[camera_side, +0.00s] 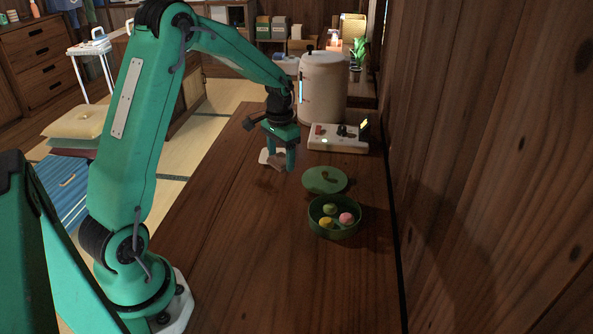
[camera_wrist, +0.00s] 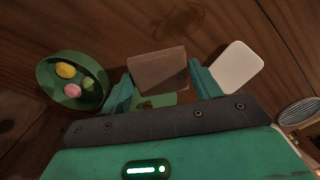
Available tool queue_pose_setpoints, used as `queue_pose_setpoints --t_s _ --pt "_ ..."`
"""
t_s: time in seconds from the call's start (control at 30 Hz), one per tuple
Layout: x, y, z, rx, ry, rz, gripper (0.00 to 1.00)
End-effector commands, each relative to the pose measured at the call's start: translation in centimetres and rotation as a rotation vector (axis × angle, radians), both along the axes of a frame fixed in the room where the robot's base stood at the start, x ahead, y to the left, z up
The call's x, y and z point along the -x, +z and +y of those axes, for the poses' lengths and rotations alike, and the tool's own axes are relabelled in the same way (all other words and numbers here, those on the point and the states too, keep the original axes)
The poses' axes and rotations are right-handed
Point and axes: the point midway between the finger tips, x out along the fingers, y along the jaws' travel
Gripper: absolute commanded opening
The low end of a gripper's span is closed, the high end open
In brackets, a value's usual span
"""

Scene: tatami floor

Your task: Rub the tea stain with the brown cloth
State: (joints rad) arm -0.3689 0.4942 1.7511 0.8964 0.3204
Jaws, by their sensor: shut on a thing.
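The brown cloth (camera_wrist: 158,70) is a folded, block-like piece between the two fingers of my gripper (camera_wrist: 162,86) in the wrist view. My gripper is shut on it. In the side view my gripper (camera_side: 281,160) points down, low over the dark wooden table, with the cloth (camera_side: 277,163) between its fingers. Whether the cloth touches the wood is hard to tell. A faint dark patch (camera_side: 265,183) on the wood just in front of the gripper may be the tea stain; its outline is unclear.
A white square piece (camera_wrist: 237,67) lies beside the gripper. A green bowl of sweets (camera_side: 334,229) and its round lid (camera_side: 324,180) are to the right. A white device (camera_side: 338,138) and a large canister (camera_side: 323,88) stand behind. The front of the table is clear; a wall bounds the right.

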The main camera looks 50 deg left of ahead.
Motion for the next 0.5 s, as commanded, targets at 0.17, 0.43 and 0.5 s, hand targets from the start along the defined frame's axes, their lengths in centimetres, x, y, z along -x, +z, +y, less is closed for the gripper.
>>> queue_pose_setpoints --t_s 0.17,0.43,0.5 --pt "0.0 -0.1 0.1 0.000 0.002 0.000 0.45" --pt "0.0 -1.6 0.1 0.000 0.002 0.001 0.45" --pt "0.0 -2.3 0.1 0.001 0.002 0.002 0.45"
